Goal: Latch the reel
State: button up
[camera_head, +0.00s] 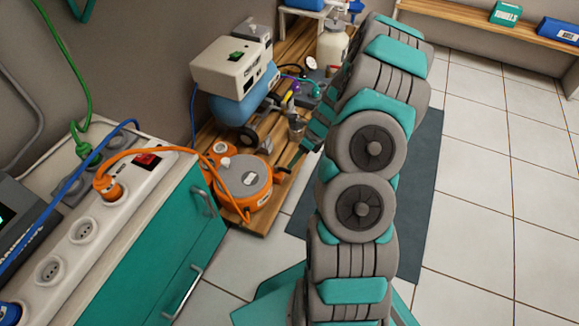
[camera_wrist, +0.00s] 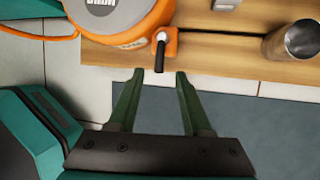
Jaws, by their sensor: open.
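The orange cable reel (camera_head: 243,185) with a grey round top stands on a wooden board on the floor, left of my arm. In the wrist view the reel (camera_wrist: 110,18) is at the top, partly cut off. A small lever with a black grip (camera_wrist: 160,55) sticks out from the reel's orange edge. My gripper (camera_wrist: 157,76) is open and empty, with its two green fingers just short of the black grip, one to each side of its line. In the head view my gripper (camera_head: 287,169) is close to the reel's right side, partly hidden by my arm.
The wooden board (camera_wrist: 215,52) also bears a metal cup (camera_wrist: 291,42) right of the reel and a blue compressor (camera_head: 243,98) behind it. A teal cabinet (camera_head: 165,255) with a white power strip (camera_head: 75,240) stands at left. An orange cord runs from strip to reel. Tiled floor at right is clear.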

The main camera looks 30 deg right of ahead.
jog(key=x, duration=0.5)
jog(key=shift+b, duration=0.3)
jog(key=shift+r, duration=0.1)
grip_shut()
